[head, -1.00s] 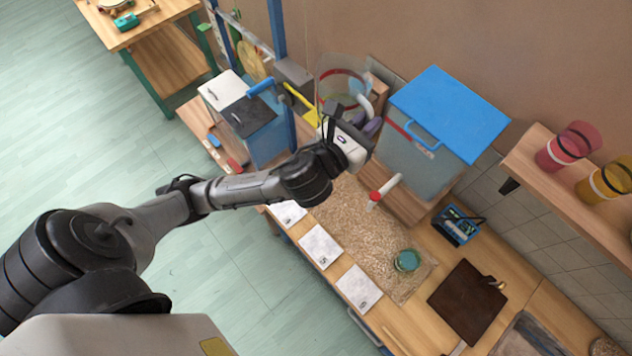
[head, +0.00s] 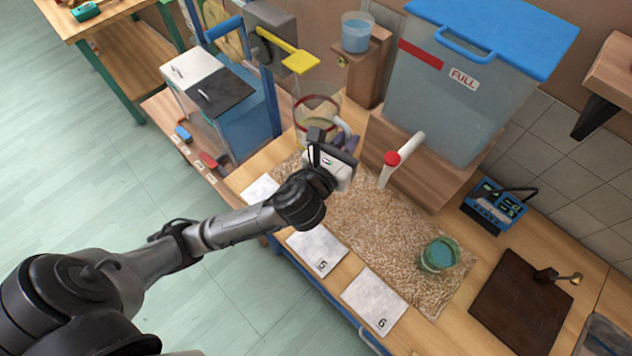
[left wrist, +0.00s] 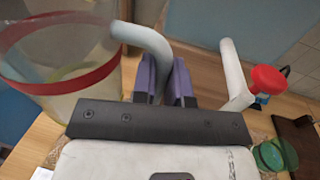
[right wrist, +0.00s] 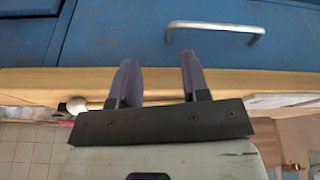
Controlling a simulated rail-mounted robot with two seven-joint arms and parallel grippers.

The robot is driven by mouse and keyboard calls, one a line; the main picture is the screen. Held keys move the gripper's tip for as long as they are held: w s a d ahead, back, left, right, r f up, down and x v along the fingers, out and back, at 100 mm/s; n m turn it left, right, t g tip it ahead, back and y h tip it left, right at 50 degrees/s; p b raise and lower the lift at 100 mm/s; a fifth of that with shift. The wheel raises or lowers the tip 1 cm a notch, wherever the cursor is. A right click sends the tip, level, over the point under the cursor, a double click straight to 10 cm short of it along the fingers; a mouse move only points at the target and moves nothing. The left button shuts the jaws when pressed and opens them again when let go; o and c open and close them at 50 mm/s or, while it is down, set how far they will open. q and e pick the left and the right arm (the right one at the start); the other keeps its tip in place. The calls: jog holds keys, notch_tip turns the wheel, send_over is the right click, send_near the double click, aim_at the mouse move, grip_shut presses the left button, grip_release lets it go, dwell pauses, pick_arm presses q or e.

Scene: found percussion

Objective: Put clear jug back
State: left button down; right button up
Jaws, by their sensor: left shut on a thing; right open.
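The clear jug (head: 316,104) has a red band and a pale handle. In the head view it is just beyond my left gripper (head: 345,146), partly hidden by the arm. In the left wrist view the jug (left wrist: 62,85) fills the upper left, and its handle (left wrist: 150,42) runs between the purple fingers of my left gripper (left wrist: 166,78), which are shut on it. Whether the jug's base touches the bench is hidden. My right gripper (right wrist: 156,75) is open and empty, in front of the bench's wooden edge and a blue drawer front.
A large tank (head: 440,105) with a blue lid and a red-capped spout (head: 400,160) stands right of the jug. A teal cup (head: 438,256) is on the speckled mat (head: 385,215). A small clear cup (head: 356,32) stands on a wooden block. Numbered cards (head: 373,300) line the front.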

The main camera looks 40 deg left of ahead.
pick_arm(q)
jog(key=shift+f+b, duration=0.85)
jog(key=shift+f, duration=0.75)
notch_tip(320, 180, down, 9)
jog(key=b, duration=0.3)
jog(key=shift+b, duration=0.4)
jog(key=shift+f, duration=0.1)
jog(key=c, duration=1.6)
grip_release()
jog(key=shift+f, duration=0.1)
jog(key=o, duration=0.5)
jog(key=shift+c, duration=0.2)
